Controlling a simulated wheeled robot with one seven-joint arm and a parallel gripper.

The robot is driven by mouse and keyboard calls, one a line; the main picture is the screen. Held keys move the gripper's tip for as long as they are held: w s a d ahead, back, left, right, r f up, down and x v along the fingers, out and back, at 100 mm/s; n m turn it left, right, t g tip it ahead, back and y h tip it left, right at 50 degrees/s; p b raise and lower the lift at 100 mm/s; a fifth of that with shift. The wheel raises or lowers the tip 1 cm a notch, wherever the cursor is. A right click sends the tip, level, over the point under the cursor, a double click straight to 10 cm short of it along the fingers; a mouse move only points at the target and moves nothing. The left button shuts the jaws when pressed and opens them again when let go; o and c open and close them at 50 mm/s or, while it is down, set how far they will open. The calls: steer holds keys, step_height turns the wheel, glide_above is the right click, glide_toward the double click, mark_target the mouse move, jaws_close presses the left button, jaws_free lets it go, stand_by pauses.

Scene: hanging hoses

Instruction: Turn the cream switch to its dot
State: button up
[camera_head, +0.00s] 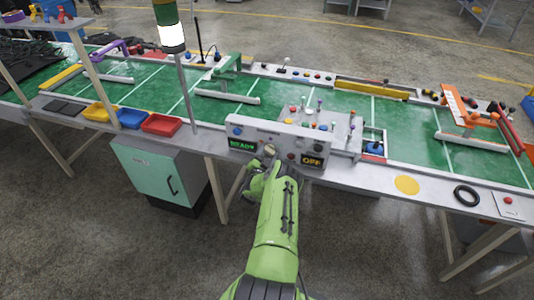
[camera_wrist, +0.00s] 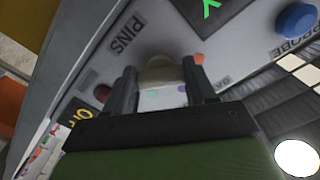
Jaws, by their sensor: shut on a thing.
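The cream switch (camera_wrist: 160,74) is a round knob on the sloped face of the grey control panel (camera_head: 232,131). In the wrist view it sits between the two dark fingers of my gripper (camera_wrist: 161,88), which is shut on it. A pale patch (camera_wrist: 166,98) with a purple and a teal dot shows between the fingers, just below the knob. I cannot tell which way the switch points or which dot is its own.
Coloured knobs and pins stand on the plate behind. Red bin (camera_head: 161,124) stands left on the bench.

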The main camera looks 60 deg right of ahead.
steer(key=shift+r+n, duration=0.1)
steer(key=shift+n, duration=0.4)
steer(key=o, duration=1)
steer(key=shift+o, duration=0.2)
steer(key=s+a+p, duration=0.2)
steer(key=a+p, duration=0.1)
steer(key=a, duration=1.2)
steer(key=shift+s+a, duration=0.25)
steer(key=shift+a, duration=0.05)
